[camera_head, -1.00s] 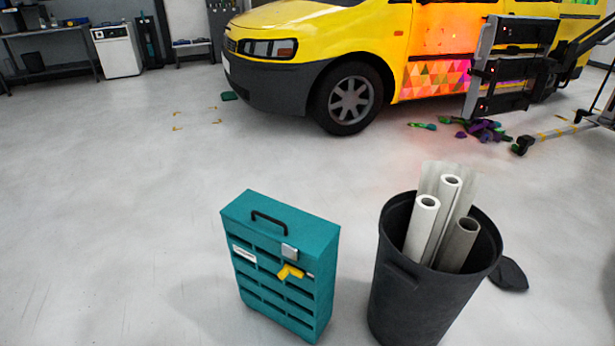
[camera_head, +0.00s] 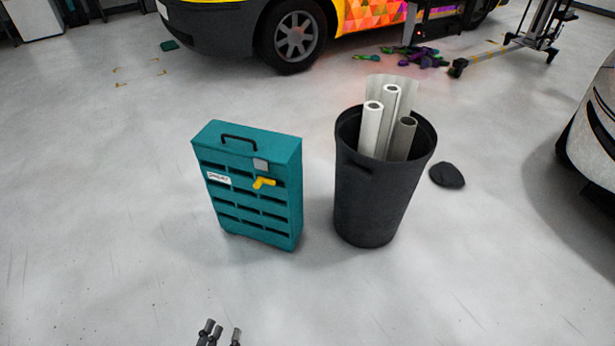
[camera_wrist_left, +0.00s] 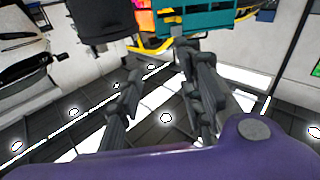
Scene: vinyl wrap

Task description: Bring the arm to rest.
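My left gripper (camera_head: 220,334) shows only its dark fingertips at the bottom edge of the head view, in front of the teal cabinet and apart from it. In the left wrist view its two fingers (camera_wrist_left: 160,98) stand apart with nothing between them, so it is open and empty. The rest of the left arm is out of the head view. My right gripper is in neither view.
A teal slotted cabinet (camera_head: 247,215) with a yellow tool on its front stands beside a black bin (camera_head: 372,205) of rolls. A dark flat object (camera_head: 447,175) lies right of the bin. A yellow van (camera_head: 352,15) is behind; another vehicle (camera_head: 592,135) is right. The foreground floor is clear.

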